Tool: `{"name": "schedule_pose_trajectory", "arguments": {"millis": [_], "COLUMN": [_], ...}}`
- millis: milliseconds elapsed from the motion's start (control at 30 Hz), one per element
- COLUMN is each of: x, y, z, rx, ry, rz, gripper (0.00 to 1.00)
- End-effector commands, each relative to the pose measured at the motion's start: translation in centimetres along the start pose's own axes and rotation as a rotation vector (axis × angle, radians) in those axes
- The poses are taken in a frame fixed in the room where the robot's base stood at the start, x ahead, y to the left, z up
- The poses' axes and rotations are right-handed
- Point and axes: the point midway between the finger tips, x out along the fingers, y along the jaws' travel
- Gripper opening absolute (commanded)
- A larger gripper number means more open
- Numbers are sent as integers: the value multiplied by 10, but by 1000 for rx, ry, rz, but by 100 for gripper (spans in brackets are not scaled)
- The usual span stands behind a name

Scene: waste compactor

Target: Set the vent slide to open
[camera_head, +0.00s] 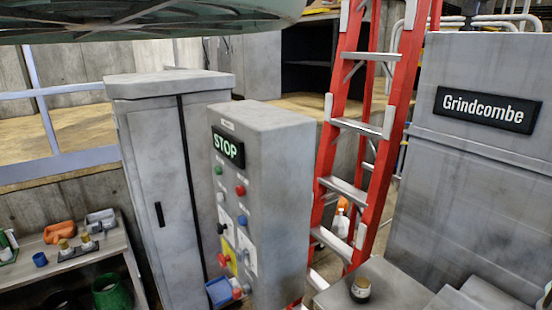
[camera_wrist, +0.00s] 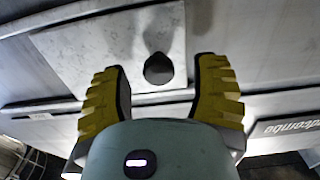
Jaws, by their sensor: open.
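In the wrist view, a dark rounded knob (camera_wrist: 158,70) stands out from a pale mottled plate (camera_wrist: 95,52) on a grey metal face. It looks like the vent slide's handle, but no marking shows its position. My gripper (camera_wrist: 165,68) is open, with one yellow ribbed finger on each side of the knob. A gap shows between the knob and each finger, and nothing is held. Depth to the plate is hard to judge. The head view shows neither the gripper nor this knob.
The grey Grindcombe machine (camera_head: 470,170) stands at the right, its sign inverted in the wrist view (camera_wrist: 285,126). A red ladder (camera_head: 352,130) and a control box (camera_head: 270,190) reading STOP stand left of it. A grey cabinet (camera_head: 155,170) and cluttered shelf (camera_head: 105,252) are further left.

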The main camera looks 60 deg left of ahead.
Motion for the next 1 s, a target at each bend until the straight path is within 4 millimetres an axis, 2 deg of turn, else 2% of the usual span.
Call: {"name": "schedule_pose_trajectory", "arguments": {"millis": [200, 533, 567, 1000], "x": [11, 12, 12, 12], "y": [-1, -1, -1, 0], "z": [0, 0, 0, 0], "rx": [-1, 1, 1, 0], "ry": [1, -1, 0, -1], "rz": [0, 0, 0, 1], "gripper": [61, 61, 65, 20]}}
